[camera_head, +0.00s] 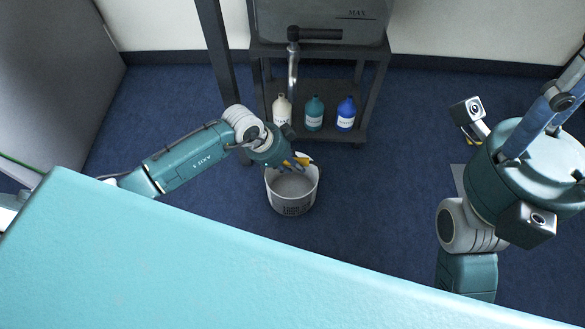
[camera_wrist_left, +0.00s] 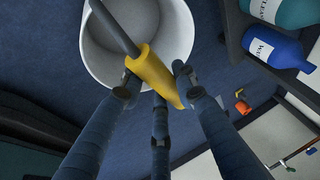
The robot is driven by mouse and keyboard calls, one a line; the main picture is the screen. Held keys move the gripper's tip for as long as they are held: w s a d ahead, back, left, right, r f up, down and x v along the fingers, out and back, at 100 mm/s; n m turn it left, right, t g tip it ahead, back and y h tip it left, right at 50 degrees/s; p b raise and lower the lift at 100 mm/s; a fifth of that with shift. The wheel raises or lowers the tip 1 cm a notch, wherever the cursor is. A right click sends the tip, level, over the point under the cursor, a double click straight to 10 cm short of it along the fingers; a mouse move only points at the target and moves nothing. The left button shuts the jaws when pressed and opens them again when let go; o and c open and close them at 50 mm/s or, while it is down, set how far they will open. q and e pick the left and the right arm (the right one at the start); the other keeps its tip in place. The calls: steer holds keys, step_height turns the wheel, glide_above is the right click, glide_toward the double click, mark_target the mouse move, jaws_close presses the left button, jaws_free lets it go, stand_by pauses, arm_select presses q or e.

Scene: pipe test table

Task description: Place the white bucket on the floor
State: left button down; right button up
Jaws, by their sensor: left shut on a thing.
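The white bucket (camera_head: 292,200) is over the blue floor in front of the dark rack, with its open top facing up and dark print on its side. I cannot tell whether its base touches the floor. My left gripper (camera_head: 291,165) is at its far rim, shut on the yellow grip of its handle. In the left wrist view the fingers (camera_wrist_left: 158,90) close around the yellow grip (camera_wrist_left: 153,72), and a grey rod runs from it across the bucket's mouth (camera_wrist_left: 115,35). My right gripper does not show; only parts of my right arm are at the right.
A dark rack (camera_head: 330,86) behind the bucket holds a cream bottle (camera_head: 282,110), a teal bottle (camera_head: 314,114) and a blue bottle (camera_head: 346,114) on its low shelf. A turquoise tabletop (camera_head: 220,265) fills the foreground. Blue floor (camera_head: 385,190) is clear right of the bucket.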

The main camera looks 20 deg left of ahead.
arm_select(q)
steer(key=shift+f, duration=0.35)
steer(key=shift+r, duration=0.1)
steer(key=c, duration=1.3)
jaws_free()
steer(key=shift+c, duration=0.2)
